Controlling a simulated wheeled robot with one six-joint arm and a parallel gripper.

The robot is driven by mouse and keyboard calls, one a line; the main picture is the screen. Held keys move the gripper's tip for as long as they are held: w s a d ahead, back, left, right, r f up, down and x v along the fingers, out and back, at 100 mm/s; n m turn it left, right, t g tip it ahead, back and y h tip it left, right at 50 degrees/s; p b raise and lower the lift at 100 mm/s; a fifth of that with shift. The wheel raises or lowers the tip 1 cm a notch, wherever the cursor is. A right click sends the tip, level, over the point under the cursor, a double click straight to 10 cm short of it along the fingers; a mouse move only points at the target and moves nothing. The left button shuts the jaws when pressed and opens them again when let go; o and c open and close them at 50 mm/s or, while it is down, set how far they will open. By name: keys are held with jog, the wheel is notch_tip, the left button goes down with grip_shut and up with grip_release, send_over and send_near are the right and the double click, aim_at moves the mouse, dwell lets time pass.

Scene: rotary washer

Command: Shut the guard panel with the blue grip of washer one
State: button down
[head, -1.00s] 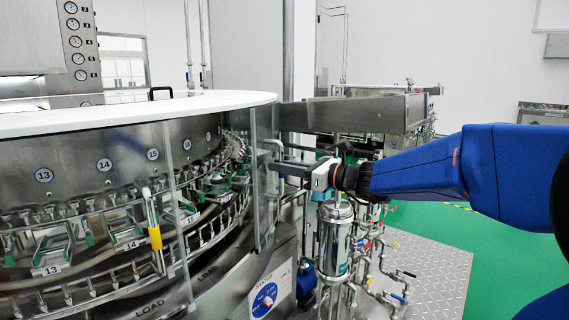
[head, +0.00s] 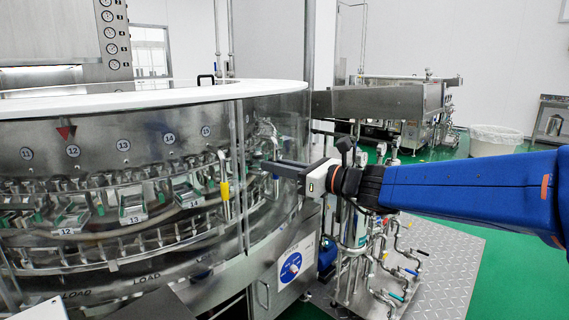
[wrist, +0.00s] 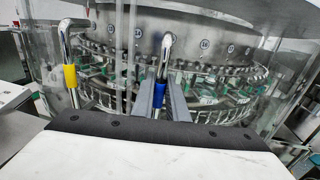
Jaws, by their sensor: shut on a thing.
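Washer one is the large round steel machine with a white top rim (head: 150,98) and clear guard panels. The clear guard panel (head: 285,140) with the blue grip is at its right side in the head view. The blue grip (wrist: 159,95) sits on a bent steel handle, which shows in the wrist view between my fingers. My gripper (wrist: 160,101) is shut on this grip. In the head view my gripper (head: 264,166) reaches in from the right, its tips at the panel. I cannot clearly tell how far the panel stands from closed.
A yellow grip (head: 224,190) on another handle is left of my gripper. Pipes and valves (head: 385,260) stand on a plate to the right. Green floor beyond is open, with a white bin (head: 496,140) at the back.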

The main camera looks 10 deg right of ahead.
jog(key=shift+s+a, duration=0.6)
jog(key=shift+a+f, duration=0.1)
jog(key=c, duration=1.7)
grip_release()
jog(key=shift+s+a, duration=0.15)
jog(key=shift+c, duration=0.2)
jog(key=shift+d, duration=0.25)
jog(key=v, duration=1.7)
